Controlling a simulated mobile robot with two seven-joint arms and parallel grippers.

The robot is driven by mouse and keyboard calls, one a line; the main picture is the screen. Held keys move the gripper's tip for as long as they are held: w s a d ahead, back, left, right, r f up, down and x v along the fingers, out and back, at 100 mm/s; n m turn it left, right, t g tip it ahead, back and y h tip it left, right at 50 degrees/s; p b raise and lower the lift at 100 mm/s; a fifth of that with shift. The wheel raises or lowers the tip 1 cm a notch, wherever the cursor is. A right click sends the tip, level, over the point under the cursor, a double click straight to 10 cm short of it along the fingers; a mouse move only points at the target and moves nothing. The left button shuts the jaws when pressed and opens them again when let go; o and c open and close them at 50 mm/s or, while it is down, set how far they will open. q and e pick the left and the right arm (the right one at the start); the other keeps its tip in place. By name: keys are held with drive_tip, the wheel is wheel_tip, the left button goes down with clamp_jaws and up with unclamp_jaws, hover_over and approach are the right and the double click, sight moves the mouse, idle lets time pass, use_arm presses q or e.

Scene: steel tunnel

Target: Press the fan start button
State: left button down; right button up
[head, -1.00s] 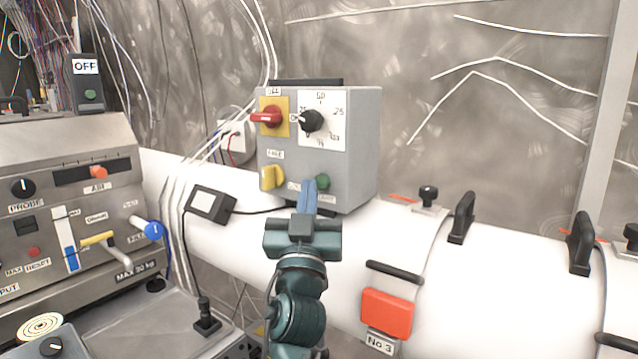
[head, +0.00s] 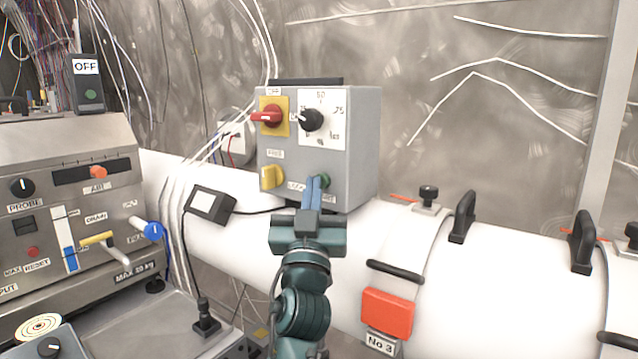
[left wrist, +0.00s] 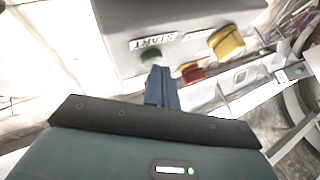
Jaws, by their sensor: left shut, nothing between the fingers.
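A grey control box (head: 362,150) sits on the white duct. Its green button (head: 324,180) is at the lower right of the front face, partly hidden by my fingers. In the left wrist view the green button (left wrist: 150,56) is beside a label reading START (left wrist: 153,41). My left gripper (head: 315,180) is shut and empty, its blue fingertips at the green button's left edge in the head view. In the left wrist view the fingertips (left wrist: 160,70) lie just below and right of the button. I cannot tell whether they touch it. My right gripper is not in view.
The box also carries a red rotary switch (head: 268,117), a black dial knob (head: 311,120) and a yellow knob (head: 272,177). A red button (left wrist: 191,72) shows in the left wrist view. A metal console (head: 110,215) stands at left. The white duct (head: 500,270) runs below.

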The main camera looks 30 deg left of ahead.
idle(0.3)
use_arm(q)
drive_tip(key=shift+s, duration=0.55)
